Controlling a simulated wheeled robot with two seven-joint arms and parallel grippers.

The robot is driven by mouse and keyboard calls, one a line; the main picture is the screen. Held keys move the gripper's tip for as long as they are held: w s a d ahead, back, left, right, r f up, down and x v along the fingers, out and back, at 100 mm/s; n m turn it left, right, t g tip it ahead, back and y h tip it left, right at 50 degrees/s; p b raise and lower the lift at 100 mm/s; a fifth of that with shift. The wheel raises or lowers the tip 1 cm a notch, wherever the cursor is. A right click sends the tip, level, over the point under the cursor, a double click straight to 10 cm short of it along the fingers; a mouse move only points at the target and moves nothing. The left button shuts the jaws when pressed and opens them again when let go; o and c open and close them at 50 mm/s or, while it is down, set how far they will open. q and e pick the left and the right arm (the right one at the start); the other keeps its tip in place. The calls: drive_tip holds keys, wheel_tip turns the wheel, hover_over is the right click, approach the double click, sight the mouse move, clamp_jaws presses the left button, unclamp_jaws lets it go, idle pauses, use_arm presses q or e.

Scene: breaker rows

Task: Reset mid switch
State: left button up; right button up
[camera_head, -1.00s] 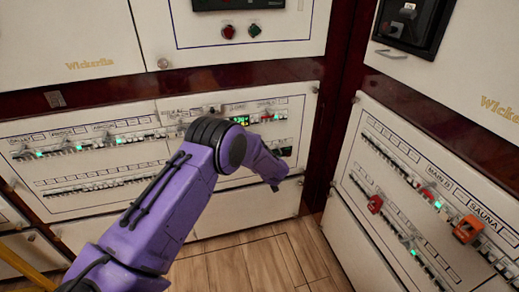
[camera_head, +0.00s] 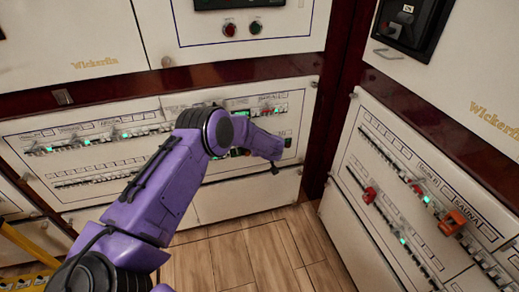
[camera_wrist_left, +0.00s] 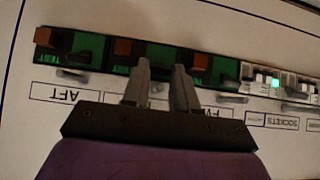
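In the left wrist view a row of green units with brown-orange blocks runs along the white panel, seen upside down. The end unit (camera_wrist_left: 85,45) sits above the label AFT. The middle unit (camera_wrist_left: 158,55) is partly behind my fingers, and its label is mostly hidden. A third unit (camera_wrist_left: 222,70) is right of the fingers, its label partly covered. My left gripper (camera_wrist_left: 160,68) is in front of the middle unit, fingers apart with a gap between them. Whether they touch a lever cannot be told. In the head view my arm hides most of this row. My right gripper is out of view.
Left of my arm, breaker rows with green lights (camera_head: 120,136) run along the back panel. A second breaker panel on the right carries red (camera_head: 369,195) and orange (camera_head: 452,222) parts. Wooden floor (camera_head: 250,250) lies below. A yellow object (camera_head: 30,245) is at lower left.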

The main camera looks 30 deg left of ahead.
use_arm(q)
drive_tip(key=shift+o, duration=0.7)
drive_tip(key=shift+s+d+r, duration=0.2)
drive_tip(key=shift+d+r, duration=0.05)
drive_tip(key=shift+r, duration=0.05)
drive_tip(key=p+v, duration=0.2)
drive_tip(key=v, duration=0.7)
drive_tip(key=shift+s+d+r, duration=0.15)
drive_tip(key=shift+s+d, duration=0.1)
